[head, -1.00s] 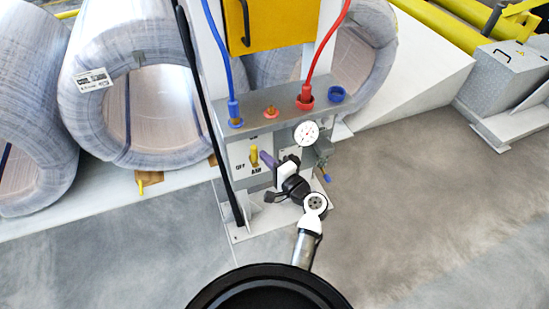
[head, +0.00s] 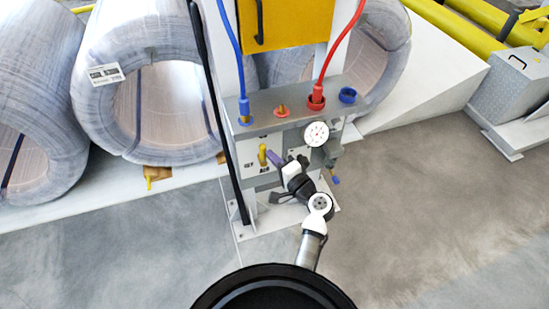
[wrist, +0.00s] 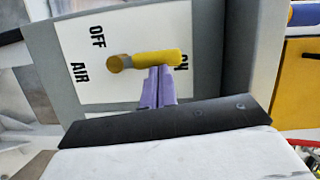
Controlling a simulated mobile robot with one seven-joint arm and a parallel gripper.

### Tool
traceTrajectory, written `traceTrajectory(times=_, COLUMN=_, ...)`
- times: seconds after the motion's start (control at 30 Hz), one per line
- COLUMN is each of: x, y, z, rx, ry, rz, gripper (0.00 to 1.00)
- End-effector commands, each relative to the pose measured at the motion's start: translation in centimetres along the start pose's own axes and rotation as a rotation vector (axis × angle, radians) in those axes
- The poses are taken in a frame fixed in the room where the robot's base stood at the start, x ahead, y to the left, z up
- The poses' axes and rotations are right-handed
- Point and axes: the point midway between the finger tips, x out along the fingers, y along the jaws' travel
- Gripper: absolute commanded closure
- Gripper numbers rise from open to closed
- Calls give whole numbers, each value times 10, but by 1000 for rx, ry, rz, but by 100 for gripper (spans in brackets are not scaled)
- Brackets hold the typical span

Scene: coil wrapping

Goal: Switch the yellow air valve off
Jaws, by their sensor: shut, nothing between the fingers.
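The yellow air valve (head: 262,155) is a short handle on the white panel face below the grey ledge. It stands upright in the head view. In the wrist view the valve handle (wrist: 150,60) points right from its round pivot and partly covers the ON label (wrist: 183,61). The OFF label (wrist: 97,37) and AIR label (wrist: 79,72) are clear of it. My gripper (head: 272,158) has purple fingers, shut and empty, just right of the handle. In the wrist view the fingertips (wrist: 160,70) are at the handle's lower side; I cannot tell whether they touch.
A round gauge (head: 316,134) is right of the valve. Blue (head: 242,60) and red (head: 338,50) hoses rise from the ledge. A black post (head: 222,110) stands at the panel's left. Wrapped coils (head: 160,100) lie behind. The floor in front is clear.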

Motion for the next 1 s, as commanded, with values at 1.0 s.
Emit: traceTrajectory(times=1.0, x=15, y=-2, z=46, rx=-691, ry=-4, rz=223, gripper=100)
